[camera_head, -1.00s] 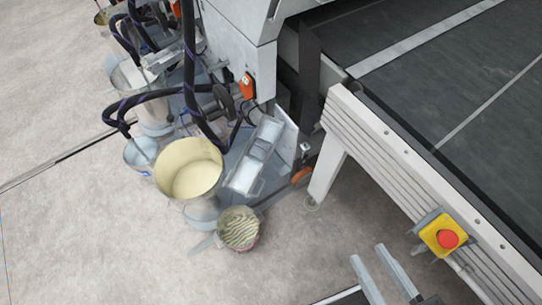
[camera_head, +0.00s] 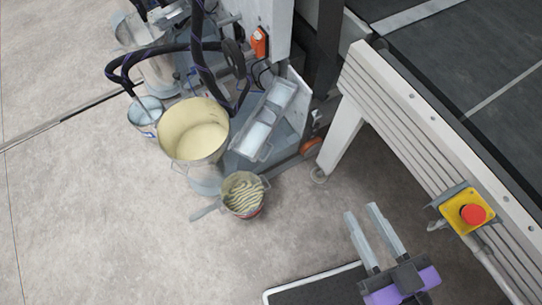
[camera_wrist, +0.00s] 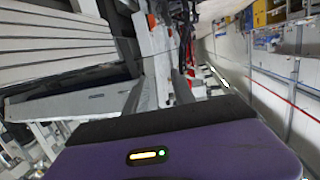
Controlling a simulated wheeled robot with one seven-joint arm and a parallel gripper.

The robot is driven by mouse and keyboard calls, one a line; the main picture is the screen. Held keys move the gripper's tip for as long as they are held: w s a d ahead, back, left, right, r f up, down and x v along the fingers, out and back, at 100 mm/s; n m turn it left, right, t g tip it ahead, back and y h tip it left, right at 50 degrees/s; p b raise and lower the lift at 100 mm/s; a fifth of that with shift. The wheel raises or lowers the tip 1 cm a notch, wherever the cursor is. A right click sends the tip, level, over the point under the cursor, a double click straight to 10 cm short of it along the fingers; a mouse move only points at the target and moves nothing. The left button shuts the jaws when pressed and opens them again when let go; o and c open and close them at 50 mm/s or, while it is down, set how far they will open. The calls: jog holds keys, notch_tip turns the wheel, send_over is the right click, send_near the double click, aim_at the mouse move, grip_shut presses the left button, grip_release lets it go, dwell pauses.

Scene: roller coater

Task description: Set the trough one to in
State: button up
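A long grey metal trough (camera_head: 266,122) with pale inner compartments lies tilted beside the coater's leg, right of a cream-filled bucket (camera_head: 193,133). I take it for the trough of the task, but no label is readable. My gripper (camera_head: 361,212) is at the lower right in the head view, with its two grey fingers apart and nothing between them. It is well to the lower right of the trough, not touching it. In the wrist view its purple body fills the bottom, and the trough cannot be made out there.
A smaller container with a ridged, pale top (camera_head: 243,195) stands on the floor below the trough. A conveyor frame (camera_head: 420,125) with a red emergency button (camera_head: 473,214) runs along the right. Black hoses (camera_head: 165,50) hang at the upper left. The floor at lower left is clear.

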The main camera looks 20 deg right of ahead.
jog(key=w+a+f+m+t+b, duration=0.1)
jog(key=w+a+f+m+b, duration=0.3)
jog(key=w+f+b, duration=0.75)
jog(key=w+a+f+m+b, duration=0.1)
jog(key=w+f+m+b, duration=0.6)
jog(key=f+b, duration=0.85)
jog(key=w+a+f+m+t+b, duration=0.1)
jog(key=w+a+f+m+b, duration=0.3)
jog(key=w+f+b, duration=1)
jog(key=w+d+f+p, duration=0.1)
jog(key=w+f+p, duration=0.2)
jog(key=f+p, duration=0.2)
jog(key=shift+w+d+f+m+g, duration=0.2)
jog(key=shift+d+m+g, duration=0.1)
jog(key=shift+m, duration=0.1)
grip_shut()
jog(key=shift+s+h, duration=0.1)
jog(key=shift+h, duration=0.3)
